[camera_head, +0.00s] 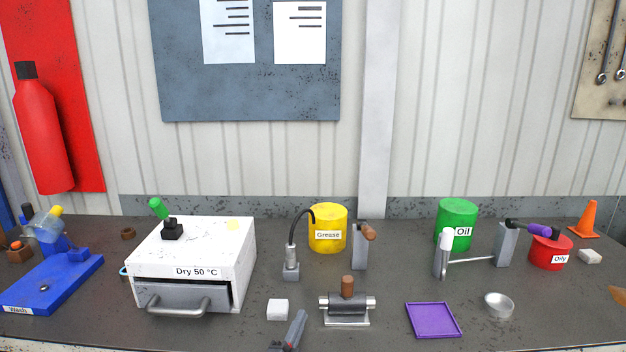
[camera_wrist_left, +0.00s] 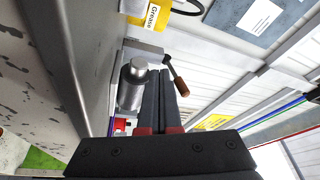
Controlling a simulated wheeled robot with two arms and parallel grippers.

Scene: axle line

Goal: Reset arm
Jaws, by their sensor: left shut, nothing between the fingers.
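My left gripper (camera_head: 299,318) shows at the bottom edge of the head view, in front of the workbench's white block and left of the clamp fixture. Its dark fingers (camera_wrist_left: 160,78) are shut together with nothing between them in the left wrist view. In that view they point toward a metal cylinder (camera_wrist_left: 132,85) and a grey post with a brown handle (camera_wrist_left: 181,85). Most of my left arm is out of the picture. My right gripper is in neither view.
The bench holds a white dryer box (camera_head: 190,245), yellow Grease can (camera_head: 328,220), clamp fixture (camera_head: 345,312), white block (camera_head: 278,309), purple tray (camera_head: 433,335), metal dish (camera_head: 499,305), green Oil can (camera_head: 457,215), red Oily pot (camera_head: 548,255) and blue Wash station (camera_head: 60,280).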

